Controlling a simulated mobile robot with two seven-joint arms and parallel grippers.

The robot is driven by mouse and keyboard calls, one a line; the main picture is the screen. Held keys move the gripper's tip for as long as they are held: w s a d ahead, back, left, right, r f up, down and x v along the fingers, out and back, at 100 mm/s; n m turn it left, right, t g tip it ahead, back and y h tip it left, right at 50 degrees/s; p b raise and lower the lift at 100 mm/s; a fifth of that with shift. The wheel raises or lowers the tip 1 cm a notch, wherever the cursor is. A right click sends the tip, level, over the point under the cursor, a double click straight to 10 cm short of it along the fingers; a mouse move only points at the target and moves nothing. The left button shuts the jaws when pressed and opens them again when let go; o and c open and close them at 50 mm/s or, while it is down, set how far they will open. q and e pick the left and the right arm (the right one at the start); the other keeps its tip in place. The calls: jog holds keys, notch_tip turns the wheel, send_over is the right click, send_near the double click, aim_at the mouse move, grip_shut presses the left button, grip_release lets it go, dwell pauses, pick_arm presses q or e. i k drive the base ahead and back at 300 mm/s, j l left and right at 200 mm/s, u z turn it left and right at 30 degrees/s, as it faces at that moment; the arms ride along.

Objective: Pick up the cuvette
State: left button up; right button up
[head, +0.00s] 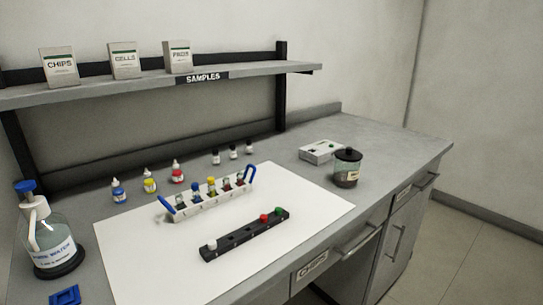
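A white rack (213,201) with blue end handles stands on a white mat (140,250) in the head view. It holds several small vessels with coloured or dark tops, among them a blue-topped one (182,185) and a yellow-topped one (211,182). In front of it lies a long black block (235,242) with a white piece at its left end and red and green pieces towards its right end. Which of these is the cuvette I cannot tell. Neither of my grippers shows.
Dropper bottles and dark-capped vials stand behind the mat. A wash bottle (49,246) stands at the left, with a blue item (65,296) before it. A dark-lidded jar (347,168) and white device (320,151) stand right. Shelf (250,70) holds boxes. The bench's far right is clear.

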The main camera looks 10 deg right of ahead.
aim_at(226, 183)
jog(key=i+l+u, duration=0.2)
jog(key=i+u, duration=0.15)
jog(key=u, duration=0.15)
jog(key=i+l+u, duration=0.6)
jog(key=l+u, duration=0.35)
jog(key=j, duration=0.15)
